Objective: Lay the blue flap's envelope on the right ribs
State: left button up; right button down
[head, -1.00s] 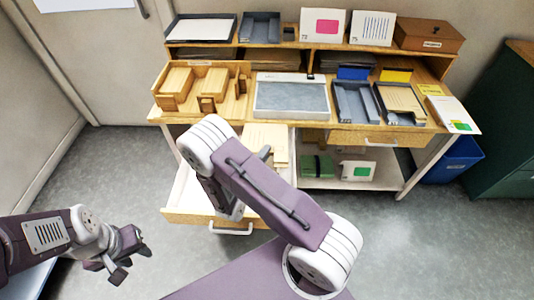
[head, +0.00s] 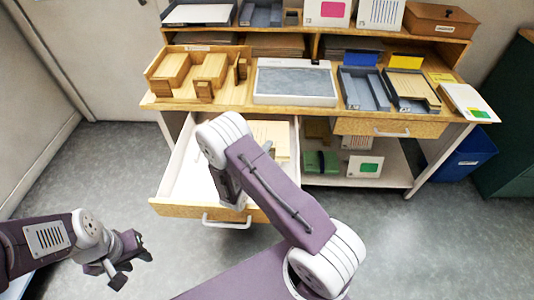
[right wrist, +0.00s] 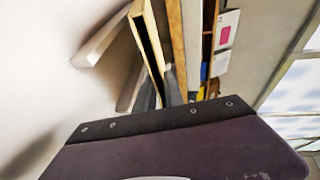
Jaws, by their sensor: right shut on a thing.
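A blue card or flap (head: 361,57) stands at the back of the left grey tray (head: 363,92) on the desk's right side. The right grey tray (head: 408,104) holds tan pieces, with a yellow card (head: 396,75) behind it. Cream flat pieces (head: 270,140) lie in the open drawer. My right gripper (head: 231,192) is low in the drawer, partly behind my forearm. In the right wrist view it is shut on a cream flat piece (right wrist: 150,45); whether this is an envelope is unclear. My left gripper (head: 131,268) hangs empty over the floor, its jaws apart.
The open drawer (head: 180,208) juts out below the desktop. A wooden organizer (head: 160,85) and a grey-topped white tray (head: 294,99) stand on the desktop. A lower shelf holds a green thing (head: 321,162) and a card (head: 365,166). A blue bin (head: 466,158) stands at right.

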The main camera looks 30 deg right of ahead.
jog(key=shift+w+d+f, duration=0.35)
jog(key=shift+w+f, duration=0.05)
jog(key=shift+w, duration=0.15)
jog(key=c, duration=1.4)
grip_release()
jog(key=shift+o, duration=0.2)
jog(key=p+v, duration=0.1)
jog(key=v, duration=0.8)
jog(key=shift+a, duration=0.1)
